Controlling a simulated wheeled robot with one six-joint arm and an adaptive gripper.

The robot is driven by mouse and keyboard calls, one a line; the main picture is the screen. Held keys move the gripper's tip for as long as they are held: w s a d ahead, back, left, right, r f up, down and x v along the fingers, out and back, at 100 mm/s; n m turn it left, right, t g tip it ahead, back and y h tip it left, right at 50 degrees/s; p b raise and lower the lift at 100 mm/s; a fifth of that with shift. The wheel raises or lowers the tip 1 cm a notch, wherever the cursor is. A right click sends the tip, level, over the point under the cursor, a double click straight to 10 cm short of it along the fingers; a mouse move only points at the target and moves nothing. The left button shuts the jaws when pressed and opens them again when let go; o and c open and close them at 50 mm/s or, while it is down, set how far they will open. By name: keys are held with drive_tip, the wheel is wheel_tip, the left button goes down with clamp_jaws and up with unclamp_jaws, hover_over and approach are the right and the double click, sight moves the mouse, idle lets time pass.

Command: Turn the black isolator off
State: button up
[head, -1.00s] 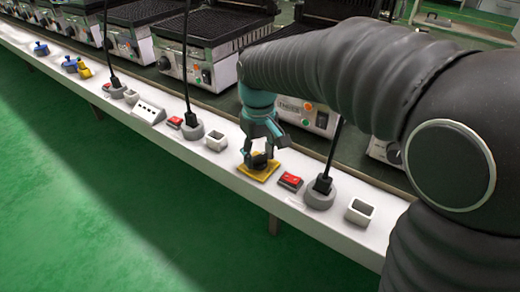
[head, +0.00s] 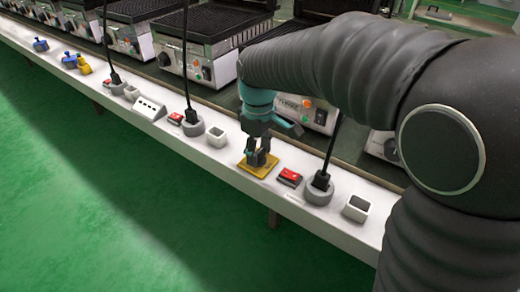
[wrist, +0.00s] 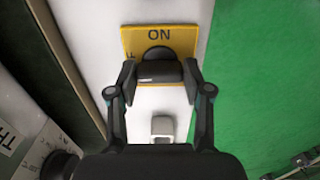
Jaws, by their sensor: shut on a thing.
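The black isolator (wrist: 159,72) is a dark knob on a yellow square plate (wrist: 181,38) marked ON at the top edge in the wrist view. Part of a second word shows at the plate's left edge; the rest is hidden. In the head view the yellow plate (head: 245,168) lies on the white ledge. My gripper (wrist: 158,82) points down over the plate, its two fingers on either side of the knob's bar, shut on it. It also shows in the head view (head: 259,160), where the fingers hide most of the knob.
Right of the plate stand a red switch (head: 290,177), a grey socket with a black plug (head: 319,190) and a white square holder (head: 358,208). Grills (head: 208,45) line the back. Green floor lies in front.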

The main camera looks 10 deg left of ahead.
sight(258, 153)
drive_tip(key=shift+a, duration=0.1)
drive_tip(key=o, duration=1.2)
drive_tip(key=shift+s, duration=0.1)
drive_tip(key=shift+c, duration=0.2)
drive_tip(key=shift+r, duration=0.1)
wheel_tip(258, 153, up, 12)
